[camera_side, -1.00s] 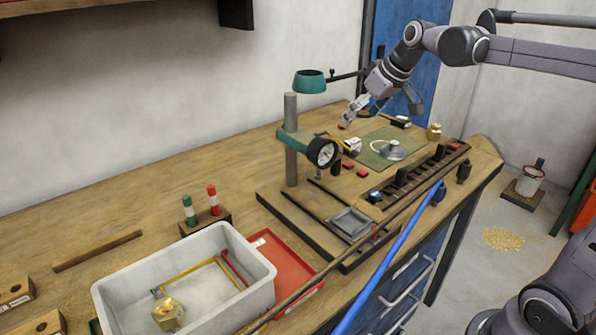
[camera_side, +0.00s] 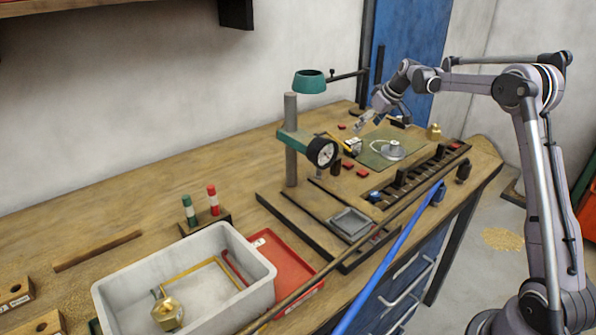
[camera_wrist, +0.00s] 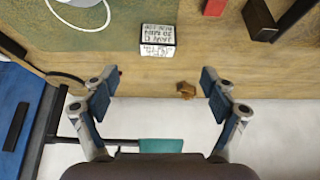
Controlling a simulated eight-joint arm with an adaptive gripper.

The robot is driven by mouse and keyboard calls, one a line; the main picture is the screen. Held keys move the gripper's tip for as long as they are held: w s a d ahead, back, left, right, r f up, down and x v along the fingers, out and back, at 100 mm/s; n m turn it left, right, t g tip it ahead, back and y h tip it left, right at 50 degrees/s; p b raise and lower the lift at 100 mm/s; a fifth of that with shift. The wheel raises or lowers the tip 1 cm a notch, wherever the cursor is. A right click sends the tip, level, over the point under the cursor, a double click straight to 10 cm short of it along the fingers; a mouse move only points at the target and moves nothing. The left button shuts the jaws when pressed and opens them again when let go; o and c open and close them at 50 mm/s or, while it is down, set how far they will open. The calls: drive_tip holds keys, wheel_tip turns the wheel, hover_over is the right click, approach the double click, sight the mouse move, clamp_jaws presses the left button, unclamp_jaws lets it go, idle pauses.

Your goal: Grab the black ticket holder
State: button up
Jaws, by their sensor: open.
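A small dark-edged block with a white lettered face (camera_wrist: 157,40), which looks like the black ticket holder, sits on the bench beside the green mat in the wrist view. It seems to be the white-and-dark block (camera_side: 351,146) left of the mat in the side view. My gripper (camera_side: 362,124) is above the back of the bench, behind that block. In the wrist view, my gripper (camera_wrist: 160,95) has its fingers wide apart with nothing held between them. The block lies beyond the fingertips and is untouched.
A red block (camera_wrist: 214,6) and a dark brown block (camera_wrist: 259,20) are near the lettered block. The wall is close behind.

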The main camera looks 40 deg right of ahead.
sight(354, 142)
drive_tip(key=x, duration=0.5)
drive_tip(key=shift+w+f, duration=0.15)
drive_tip(key=shift+f, duration=0.25)
drive_tip(key=shift+x, duration=2.65)
drive_tip(key=shift+w+d+r, duration=0.1)
drive_tip(key=shift+d, duration=0.05)
drive_tip(key=c, duration=1.3)
